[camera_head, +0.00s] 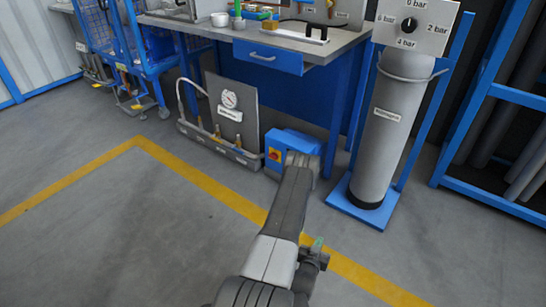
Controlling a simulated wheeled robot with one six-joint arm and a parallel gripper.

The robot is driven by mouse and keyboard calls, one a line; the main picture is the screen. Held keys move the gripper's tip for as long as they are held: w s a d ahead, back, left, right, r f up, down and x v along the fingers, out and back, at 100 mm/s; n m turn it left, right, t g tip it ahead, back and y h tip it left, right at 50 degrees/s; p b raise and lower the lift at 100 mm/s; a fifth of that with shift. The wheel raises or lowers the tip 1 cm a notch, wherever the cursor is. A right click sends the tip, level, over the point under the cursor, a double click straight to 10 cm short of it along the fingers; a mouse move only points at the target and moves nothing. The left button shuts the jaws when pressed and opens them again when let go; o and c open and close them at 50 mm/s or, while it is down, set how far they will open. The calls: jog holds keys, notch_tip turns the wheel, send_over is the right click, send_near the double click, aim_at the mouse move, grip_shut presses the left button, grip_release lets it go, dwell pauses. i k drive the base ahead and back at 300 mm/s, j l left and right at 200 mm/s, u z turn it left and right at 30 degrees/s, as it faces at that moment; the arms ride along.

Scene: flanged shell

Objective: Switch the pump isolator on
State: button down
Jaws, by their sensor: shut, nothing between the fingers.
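A blue box (298,141) with a small red rotary switch on a yellow plate (274,154) stands low, near the floor in front of the bench. The switch is small, and I cannot read which way its handle points. My arm reaches up the middle of the picture, and its far end overlaps the lower right part of the box. I cannot make out my gripper's fingers. Whether any part of my arm touches the box cannot be told.
A grey panel with a round gauge (229,99) stands left of the box. A grey cylinder (388,140) on a blue stand is at the right, below a pressure dial (409,25). A workbench (325,50) is behind. The floor (120,230) at left is clear.

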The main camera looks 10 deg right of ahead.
aim_at(274, 155)
jog(key=i+j+z, duration=0.45)
jog(key=i+j, duration=1.3)
